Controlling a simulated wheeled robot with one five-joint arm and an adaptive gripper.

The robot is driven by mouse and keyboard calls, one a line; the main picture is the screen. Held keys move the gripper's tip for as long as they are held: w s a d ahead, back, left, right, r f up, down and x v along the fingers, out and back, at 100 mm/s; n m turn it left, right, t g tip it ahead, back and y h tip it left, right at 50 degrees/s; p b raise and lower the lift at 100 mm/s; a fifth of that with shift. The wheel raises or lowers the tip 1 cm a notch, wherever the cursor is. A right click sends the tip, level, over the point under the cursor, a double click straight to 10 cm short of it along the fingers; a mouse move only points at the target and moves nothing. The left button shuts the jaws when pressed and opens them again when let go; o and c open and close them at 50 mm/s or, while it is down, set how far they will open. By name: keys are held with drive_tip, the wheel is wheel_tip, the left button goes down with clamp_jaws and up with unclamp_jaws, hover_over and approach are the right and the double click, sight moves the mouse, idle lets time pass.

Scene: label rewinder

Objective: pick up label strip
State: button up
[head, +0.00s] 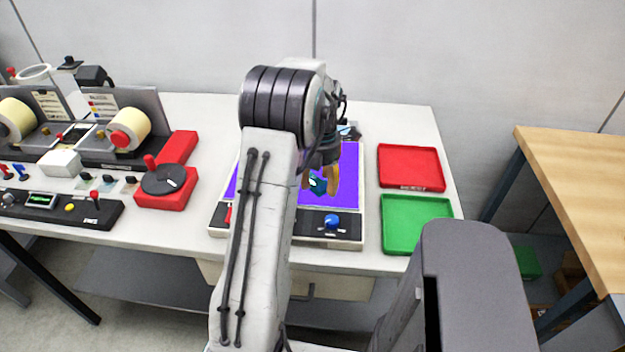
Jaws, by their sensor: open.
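My gripper (321,185) points down over the purple lit panel (346,190) of a white-framed unit on the table. Its orange-brown fingers are apart, so it is open. A small teal and dark piece (318,184) shows between and behind the fingers. I cannot tell whether it is the label strip or whether it touches the fingers. No other label strip can be made out for sure. My arm hides the left and middle of the panel.
A red tray (411,167) and a green tray (416,222) lie empty right of the panel. A blue knob (331,222) sits on the panel's front edge. The label rewinder (95,132) with cream rolls stands left, beside a red base with a black dial (168,180). A wooden table (585,190) stands right.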

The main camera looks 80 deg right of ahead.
drive_tip(key=shift+f, duration=0.2)
drive_tip(key=shift+o, duration=0.3)
clamp_jaws()
